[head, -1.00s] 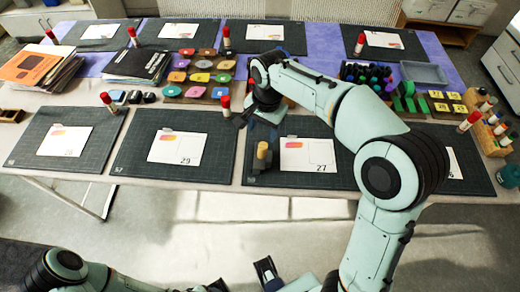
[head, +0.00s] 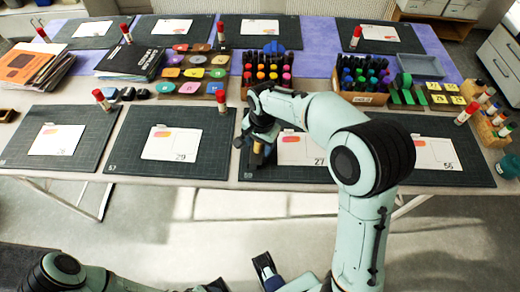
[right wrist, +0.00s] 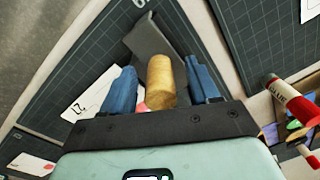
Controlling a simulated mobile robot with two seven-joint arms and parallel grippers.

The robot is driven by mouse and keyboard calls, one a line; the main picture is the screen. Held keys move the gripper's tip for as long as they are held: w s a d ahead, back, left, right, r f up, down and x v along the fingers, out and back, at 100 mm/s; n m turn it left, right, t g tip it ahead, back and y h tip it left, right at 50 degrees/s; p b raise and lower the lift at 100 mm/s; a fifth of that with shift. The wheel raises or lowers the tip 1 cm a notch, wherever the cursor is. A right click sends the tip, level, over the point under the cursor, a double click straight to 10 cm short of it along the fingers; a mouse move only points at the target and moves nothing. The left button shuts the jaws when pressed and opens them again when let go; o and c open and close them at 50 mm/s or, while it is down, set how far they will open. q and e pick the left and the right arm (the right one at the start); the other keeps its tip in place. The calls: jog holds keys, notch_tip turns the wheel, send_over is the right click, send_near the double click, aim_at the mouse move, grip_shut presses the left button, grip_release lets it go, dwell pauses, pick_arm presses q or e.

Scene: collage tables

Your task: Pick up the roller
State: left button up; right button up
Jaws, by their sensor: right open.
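The roller has a pale wooden handle (head: 257,159) and sits on the dark cutting mat with the sheet marked 27. In the right wrist view, its handle (right wrist: 160,84) points toward my camera, and a grey flat-looking part (right wrist: 147,38) extends beyond it. My right gripper (head: 260,143) is over the roller and partly hides it. In the right wrist view the two blue fingers of the gripper (right wrist: 158,73) are open, one on each side of the handle. My left gripper (head: 243,276) shows only partly at the bottom edge, away from the table.
Red-capped glue sticks (head: 222,101) stand between the mats. Bottle racks (head: 266,76), colour pads (head: 190,87) and a grey tray (head: 420,66) fill the table's middle. A black folder (head: 132,62) lies at left. A wooden caddy (head: 490,130) stands at the right edge.

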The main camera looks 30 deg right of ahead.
jog(key=shift+c, duration=0.2)
jog(key=c, duration=1)
grip_shut()
jog(key=shift+r, duration=0.1)
